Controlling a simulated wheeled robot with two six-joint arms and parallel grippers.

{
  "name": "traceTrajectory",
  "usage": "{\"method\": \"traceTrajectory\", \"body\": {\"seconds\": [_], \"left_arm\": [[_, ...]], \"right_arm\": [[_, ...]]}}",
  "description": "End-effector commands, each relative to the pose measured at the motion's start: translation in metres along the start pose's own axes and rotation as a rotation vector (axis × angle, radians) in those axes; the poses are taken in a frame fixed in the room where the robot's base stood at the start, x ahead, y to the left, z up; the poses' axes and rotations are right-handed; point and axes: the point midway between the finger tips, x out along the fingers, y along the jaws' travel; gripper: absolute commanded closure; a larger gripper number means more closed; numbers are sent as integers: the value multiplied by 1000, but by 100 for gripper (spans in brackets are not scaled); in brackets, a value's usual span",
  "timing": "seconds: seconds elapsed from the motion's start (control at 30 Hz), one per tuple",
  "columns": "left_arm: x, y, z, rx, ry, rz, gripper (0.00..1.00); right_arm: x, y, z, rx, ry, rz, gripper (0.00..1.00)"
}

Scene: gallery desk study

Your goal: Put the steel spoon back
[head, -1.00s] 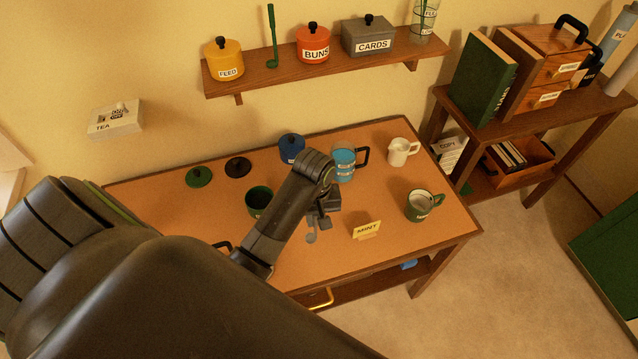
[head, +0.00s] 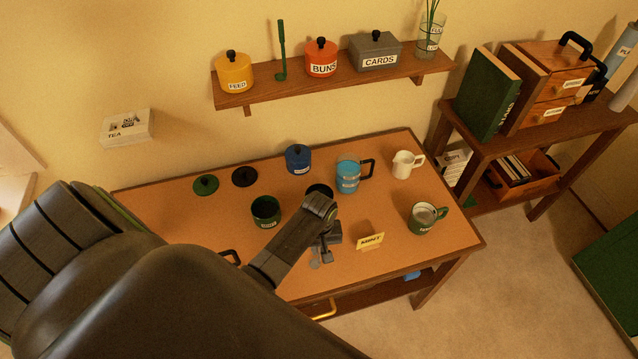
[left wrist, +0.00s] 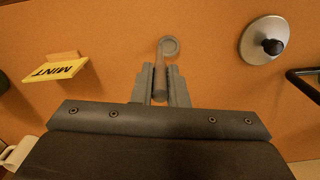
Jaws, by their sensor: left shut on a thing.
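My left gripper (head: 327,250) is over the front middle of the desk, left of the yellow MINT card (head: 370,242). It is shut on the steel spoon (head: 314,264). In the left wrist view the spoon's handle lies between the two fingers (left wrist: 160,90), and its round bowl (left wrist: 168,46) sticks out beyond the tips. The bowl shows over bare desk top; I cannot tell how far above it. In the head view my arm hides part of the spoon. My right gripper is in neither view.
A grey lid with a black knob (left wrist: 265,40) lies beside the spoon.

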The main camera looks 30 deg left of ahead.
Motion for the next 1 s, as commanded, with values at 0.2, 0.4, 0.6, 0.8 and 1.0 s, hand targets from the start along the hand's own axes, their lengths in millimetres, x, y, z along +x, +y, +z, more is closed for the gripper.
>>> {"method": "traceTrajectory", "body": {"seconds": [0.2,0.4,0.6,0.8,1.0], "left_arm": [[1,0,0,0,0,0,100],[2,0,0,0,0,0,67],[2,0,0,0,0,0,65],[-2,0,0,0,1,1,65],[-23,1,-1,0,4,3,65]], "right_arm": [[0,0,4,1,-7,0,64],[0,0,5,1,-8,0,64],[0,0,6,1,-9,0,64],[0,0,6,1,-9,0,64],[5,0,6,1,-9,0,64]]}}
